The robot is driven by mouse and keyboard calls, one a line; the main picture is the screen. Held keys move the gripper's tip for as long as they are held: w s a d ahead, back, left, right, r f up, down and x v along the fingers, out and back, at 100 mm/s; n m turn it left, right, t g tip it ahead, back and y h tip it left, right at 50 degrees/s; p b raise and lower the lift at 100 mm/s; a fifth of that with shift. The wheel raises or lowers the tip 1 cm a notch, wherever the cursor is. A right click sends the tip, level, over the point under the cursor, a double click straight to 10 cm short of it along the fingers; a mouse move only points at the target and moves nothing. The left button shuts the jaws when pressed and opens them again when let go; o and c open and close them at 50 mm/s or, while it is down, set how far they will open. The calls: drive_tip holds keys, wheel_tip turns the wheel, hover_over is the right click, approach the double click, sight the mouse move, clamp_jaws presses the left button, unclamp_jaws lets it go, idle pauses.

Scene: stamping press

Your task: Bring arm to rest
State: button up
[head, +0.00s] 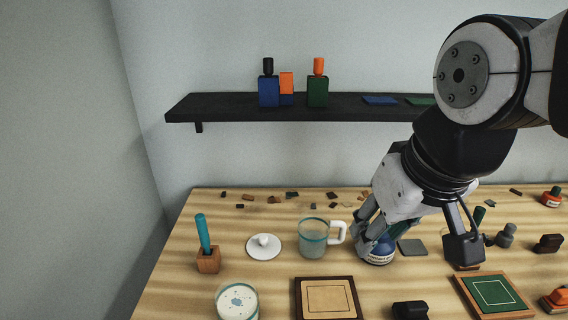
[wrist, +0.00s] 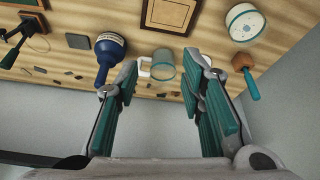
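My gripper (head: 362,232) hangs over the right half of the wooden table in the head view, pointing down and left. In the wrist view my gripper (wrist: 160,72) has its two fingers wide apart with nothing held between them. In the wrist view the bottle (wrist: 109,50) is outside the left finger. I cannot tell whether they touch. A glass mug with a white handle (head: 313,240) stands just left of the gripper.
The table (head: 180,262) also holds a white lidded dish (head: 264,245), a teal-handled tool in a wooden block (head: 207,255), a cup (head: 237,301), a framed board (head: 327,299) and a green framed board (head: 494,294). A dark shelf (head: 220,107) with bottles hangs behind.

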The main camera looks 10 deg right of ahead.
drive_tip(key=s, duration=0.3)
drive_tip(key=shift+a+f+t, duration=0.2)
drive_tip(key=shift+f+t, duration=0.1)
drive_tip(key=shift+f, duration=0.05)
